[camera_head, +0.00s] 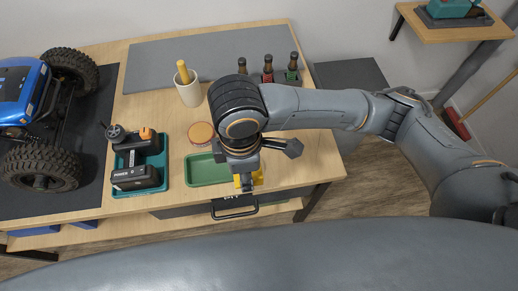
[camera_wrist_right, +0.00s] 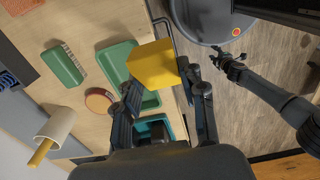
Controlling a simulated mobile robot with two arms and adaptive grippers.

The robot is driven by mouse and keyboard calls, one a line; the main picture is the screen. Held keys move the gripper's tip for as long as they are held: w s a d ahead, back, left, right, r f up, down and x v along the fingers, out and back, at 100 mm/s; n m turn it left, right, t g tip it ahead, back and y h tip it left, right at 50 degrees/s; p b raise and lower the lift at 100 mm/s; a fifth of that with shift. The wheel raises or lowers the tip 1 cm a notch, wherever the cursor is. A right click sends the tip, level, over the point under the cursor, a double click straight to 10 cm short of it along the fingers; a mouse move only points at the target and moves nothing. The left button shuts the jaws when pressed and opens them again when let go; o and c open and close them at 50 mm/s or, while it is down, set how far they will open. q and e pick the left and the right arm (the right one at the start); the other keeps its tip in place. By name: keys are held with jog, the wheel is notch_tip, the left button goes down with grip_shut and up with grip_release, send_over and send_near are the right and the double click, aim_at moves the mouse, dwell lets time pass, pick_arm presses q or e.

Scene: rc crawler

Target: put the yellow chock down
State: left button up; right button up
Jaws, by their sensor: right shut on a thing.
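The chock appears by the right end of the green tray (camera_head: 205,172), near the table's front edge. Its height above the surface is hard to tell. My left gripper (camera_wrist_right: 229,66) shows small in the right wrist view, away from the table; its finger state is unclear.
A round tan-topped object (camera_head: 201,133), a white cup (camera_head: 189,92) with a yellow handle and several small bottles (camera_head: 267,70) stand behind. A blue crawler (camera_head: 30,100) is far left.

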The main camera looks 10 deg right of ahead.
jog(key=shift+s+a+r, duration=0.25)
jog(key=shift+s+a, duration=0.1)
